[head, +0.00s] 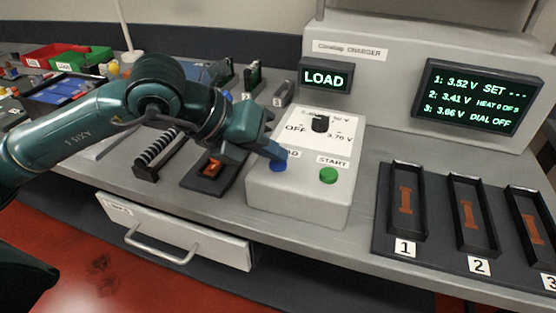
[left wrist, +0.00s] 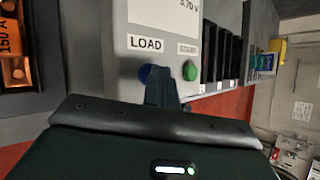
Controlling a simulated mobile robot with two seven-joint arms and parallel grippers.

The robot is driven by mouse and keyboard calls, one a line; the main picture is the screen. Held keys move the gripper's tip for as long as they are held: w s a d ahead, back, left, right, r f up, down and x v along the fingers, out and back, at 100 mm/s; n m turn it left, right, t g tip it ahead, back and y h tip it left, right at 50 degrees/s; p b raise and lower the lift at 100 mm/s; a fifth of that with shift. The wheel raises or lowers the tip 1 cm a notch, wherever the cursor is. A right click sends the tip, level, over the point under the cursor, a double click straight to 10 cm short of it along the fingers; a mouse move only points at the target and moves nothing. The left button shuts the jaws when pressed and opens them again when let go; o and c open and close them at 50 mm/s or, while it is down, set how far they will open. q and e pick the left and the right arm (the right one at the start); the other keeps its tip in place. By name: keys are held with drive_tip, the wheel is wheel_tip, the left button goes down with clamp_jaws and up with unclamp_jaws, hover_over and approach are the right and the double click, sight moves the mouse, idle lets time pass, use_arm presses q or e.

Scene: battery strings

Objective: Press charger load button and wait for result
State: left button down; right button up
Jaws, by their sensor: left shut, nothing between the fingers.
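The white control box (head: 300,207) has a blue LOAD button (head: 279,167) at its left and a green START button (head: 328,175) at its right. My left gripper (head: 277,153) is shut and empty, with its fingertips at the blue button; they look to be on or just over it, and contact cannot be told. In the left wrist view, the shut fingers (left wrist: 163,88) partly cover the blue button (left wrist: 145,74), below the LOAD label (left wrist: 146,44). The small charger screen (head: 325,77) reads LOAD. The large screen (head: 477,97) lists three voltages, SET dashes and DIAL OFF. My right gripper is out of view.
A dial (head: 320,123) stands on the box behind the buttons. Numbered dark bays (head: 405,232) lie to the right, seemingly empty. A slotted rack (head: 160,155) and an orange part in a dark holder (head: 211,170) are to the left. A drawer (head: 180,237) is under the bench.

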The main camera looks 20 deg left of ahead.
sight(271, 165)
use_arm(q)
drive_tip(key=shift+f, duration=0.15)
idle(0.3)
drive_tip(key=shift+r+p, duration=0.4)
drive_tip(key=shift+r, duration=0.55)
drive_tip(key=shift+r, duration=0.1)
drive_tip(key=shift+r+p, duration=1.55)
drive_tip(key=shift+r, duration=0.9)
